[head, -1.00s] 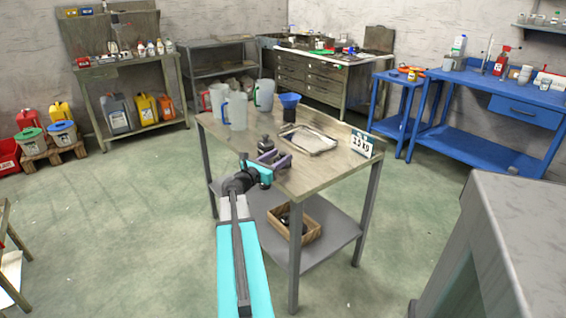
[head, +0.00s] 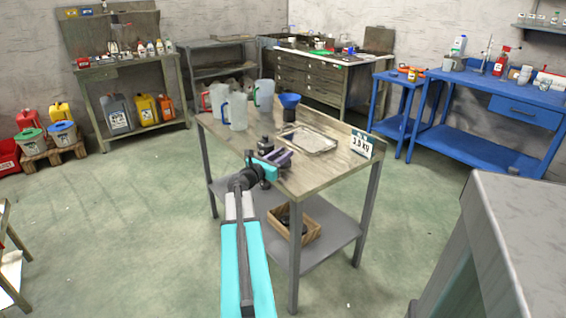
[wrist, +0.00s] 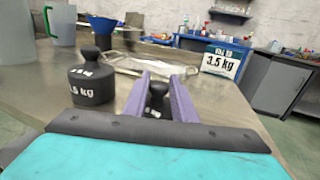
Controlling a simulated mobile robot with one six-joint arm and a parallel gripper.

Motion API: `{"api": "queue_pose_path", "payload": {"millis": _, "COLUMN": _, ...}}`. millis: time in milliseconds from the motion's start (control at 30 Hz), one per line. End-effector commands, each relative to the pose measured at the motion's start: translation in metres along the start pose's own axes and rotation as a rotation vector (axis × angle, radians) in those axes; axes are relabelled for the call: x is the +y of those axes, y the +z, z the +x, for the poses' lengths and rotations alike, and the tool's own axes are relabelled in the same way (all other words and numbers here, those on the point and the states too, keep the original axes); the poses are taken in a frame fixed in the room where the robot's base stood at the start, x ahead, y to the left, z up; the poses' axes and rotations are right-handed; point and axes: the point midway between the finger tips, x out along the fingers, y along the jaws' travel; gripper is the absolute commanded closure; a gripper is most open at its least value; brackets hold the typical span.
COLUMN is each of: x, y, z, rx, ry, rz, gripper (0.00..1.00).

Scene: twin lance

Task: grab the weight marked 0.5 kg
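In the wrist view a small black weight (wrist: 157,96) with a knob stands on the wooden table (wrist: 215,110), between the two purple fingers of my gripper (wrist: 159,80). Slim gaps seem to show beside it; its marking is mostly hidden. My gripper is open. A larger black weight (wrist: 92,82) stands upright to the left, outside the fingers. Its label reads ".5 kg", with the leading digit turned out of view. In the head view my gripper (head: 280,158) is over the table's near edge, beside the larger weight (head: 266,144). The small weight cannot be made out there.
A shallow metal tray (head: 310,151) lies behind the weights. Clear jugs (head: 237,110) and a blue funnel (head: 289,100) stand farther back. A box (head: 310,232) sits on the lower shelf.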

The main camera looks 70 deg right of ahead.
Motion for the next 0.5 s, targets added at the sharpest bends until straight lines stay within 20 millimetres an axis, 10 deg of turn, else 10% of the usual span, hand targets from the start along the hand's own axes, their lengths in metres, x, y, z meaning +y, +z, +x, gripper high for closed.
{"api": "queue_pose_path", "payload": {"millis": 133, "x": -0.0002, "y": -0.0002, "z": 0.0000, "rx": 0.000, "ry": -0.001, "rz": 0.000, "gripper": 1.00}}
{"api": "queue_pose_path", "payload": {"millis": 500, "x": -0.0001, "y": 0.0017, "z": -0.0001, "rx": -0.001, "ry": -0.001, "rz": 0.000, "gripper": 1.00}}
